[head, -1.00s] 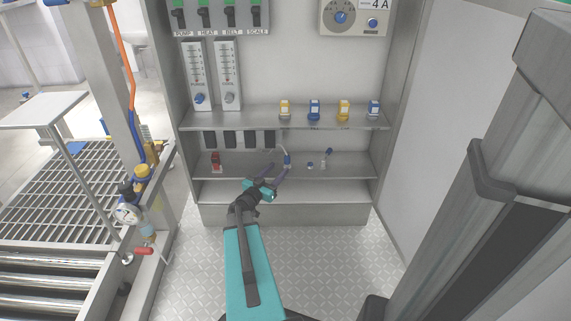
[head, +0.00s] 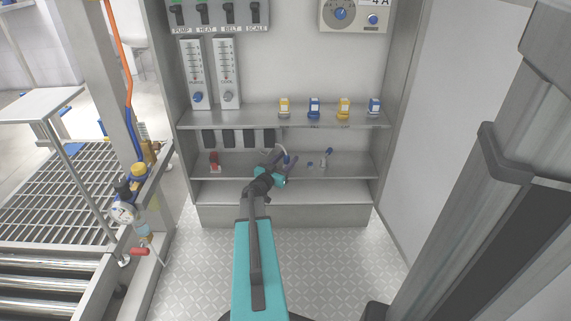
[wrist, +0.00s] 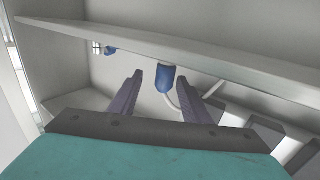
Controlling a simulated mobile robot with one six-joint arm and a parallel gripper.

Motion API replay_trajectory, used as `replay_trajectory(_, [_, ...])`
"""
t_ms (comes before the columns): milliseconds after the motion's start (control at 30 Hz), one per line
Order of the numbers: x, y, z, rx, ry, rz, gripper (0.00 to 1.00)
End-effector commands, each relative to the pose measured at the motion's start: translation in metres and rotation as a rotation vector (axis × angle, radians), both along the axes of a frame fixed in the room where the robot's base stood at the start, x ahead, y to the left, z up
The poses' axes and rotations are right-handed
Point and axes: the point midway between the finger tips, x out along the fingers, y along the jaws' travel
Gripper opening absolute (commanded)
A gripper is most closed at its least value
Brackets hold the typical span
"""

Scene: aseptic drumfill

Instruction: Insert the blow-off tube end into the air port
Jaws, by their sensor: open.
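A blue tube end (head: 286,159) with a pale curved tube hangs at the middle of the cabinet's lower shelf. In the wrist view the blue tube end (wrist: 165,78) shows between and beyond the purple-grey fingers, with its pale tube curving away. My gripper (head: 280,164) is open in front of it, and no finger visibly grips it. A small blue and clear fitting (head: 327,154) stands to the right on the same shelf, with a small blue piece (head: 310,164) beside it. I cannot tell which of these is the air port.
The shelf edge (wrist: 200,61) crosses the wrist view close to the fingers. A red item (head: 214,163) stands at the shelf's left. Several grey blocks (head: 228,138) hang under the upper shelf (head: 260,117), which bears yellow and blue items. The cabinet's side walls bound both ends.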

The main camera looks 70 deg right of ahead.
Motion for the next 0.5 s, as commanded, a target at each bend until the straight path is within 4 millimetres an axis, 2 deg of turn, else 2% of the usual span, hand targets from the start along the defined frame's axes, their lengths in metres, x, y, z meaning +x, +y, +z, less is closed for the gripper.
replay_trajectory(267, [0.0, -0.003, -0.001, 0.0, 0.0, 0.0, 0.43])
replay_trajectory(500, [-0.001, -0.02, -0.005, 0.0, -0.001, 0.001, 0.43])
